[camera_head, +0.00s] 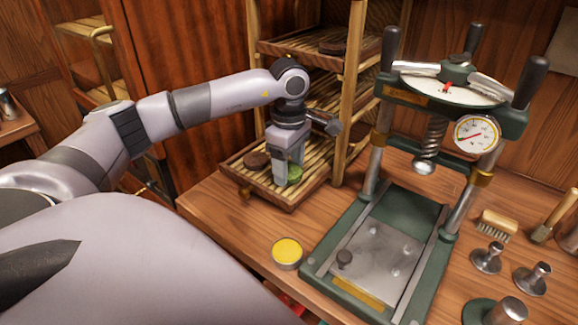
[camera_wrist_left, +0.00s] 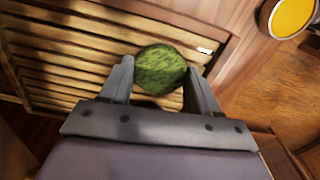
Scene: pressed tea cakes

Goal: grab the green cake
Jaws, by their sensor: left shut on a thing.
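The green cake (camera_head: 294,174) is a small round disc at the lower slatted tray (camera_head: 262,192) of the rack. In the left wrist view the green cake (camera_wrist_left: 160,69) shows between the two fingers, with a rough mossy top. My left gripper (camera_head: 287,178) points down at the tray and is shut on the green cake; its fingers (camera_wrist_left: 160,82) stand on either side of it. The fingers hide part of the cake in the head view. I cannot tell whether the cake still touches the slats. My right gripper is not in view.
A green press (camera_head: 395,240) with a gauge stands to the right. A yellow tin (camera_head: 287,252) sits in front. Rack posts flank the gripper.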

